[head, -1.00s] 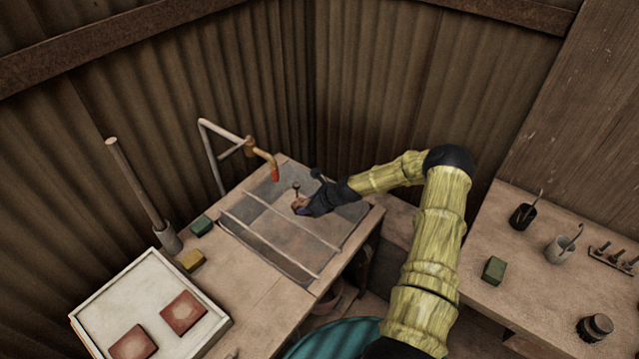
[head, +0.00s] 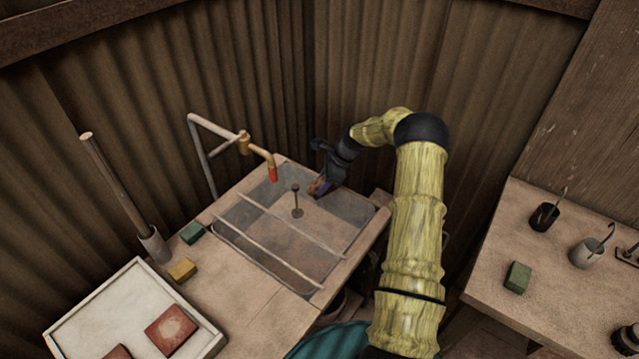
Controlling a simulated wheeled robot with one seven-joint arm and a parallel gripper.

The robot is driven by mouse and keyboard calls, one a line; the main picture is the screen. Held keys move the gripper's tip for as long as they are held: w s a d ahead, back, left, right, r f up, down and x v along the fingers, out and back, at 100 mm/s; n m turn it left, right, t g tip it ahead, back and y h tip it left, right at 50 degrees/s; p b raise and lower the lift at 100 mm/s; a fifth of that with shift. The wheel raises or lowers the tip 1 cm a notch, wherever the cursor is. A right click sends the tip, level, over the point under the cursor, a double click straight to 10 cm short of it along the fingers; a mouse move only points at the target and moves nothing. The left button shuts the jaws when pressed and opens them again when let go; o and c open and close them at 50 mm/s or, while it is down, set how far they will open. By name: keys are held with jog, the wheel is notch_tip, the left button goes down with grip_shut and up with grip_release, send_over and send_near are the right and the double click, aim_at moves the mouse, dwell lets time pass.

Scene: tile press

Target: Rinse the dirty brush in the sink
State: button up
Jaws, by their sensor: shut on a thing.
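The sink (head: 232,246) is a rectangular basin set into the wooden counter, with two thin rods across it. A bent pipe tap (head: 262,155) with a red tip (head: 273,174) hangs over its back left part. My dark gripper (head: 321,181) is over the sink's back right edge. It is shut on a small brown and purplish thing, apparently the brush (head: 317,188), mostly hidden by the fingers. I cannot tell how dirty it is or whether it touches the basin. A dark upright peg with a round base (head: 297,205) stands in the sink.
A white tray (head: 75,307) with red tiles lies at front left. Yellow (head: 182,270) and green (head: 192,232) blocks and a pole in a holder (head: 153,244) stand left of the sink. The right bench holds cups (head: 586,254) and a green block (head: 517,277). Corrugated walls close the back.

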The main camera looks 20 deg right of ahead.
jog(key=shift+d+f+b, duration=0.3)
jog(key=shift+d+f, duration=0.05)
jog(key=shift+f, duration=0.2)
jog(key=shift+a+f+b, duration=0.25)
jog(key=shift+f+b, duration=0.25)
jog(key=shift+f, duration=0.15)
jog(key=shift+w+a+f+b, duration=0.1)
jog(key=shift+f+b, duration=0.85)
jog(key=shift+f, duration=0.35)
jog(key=shift+f+b, duration=6.7)
jog(key=shift+f, duration=2.35)
jog(key=shift+r+p, duration=8.3)
jog(key=shift+r, duration=2.8)
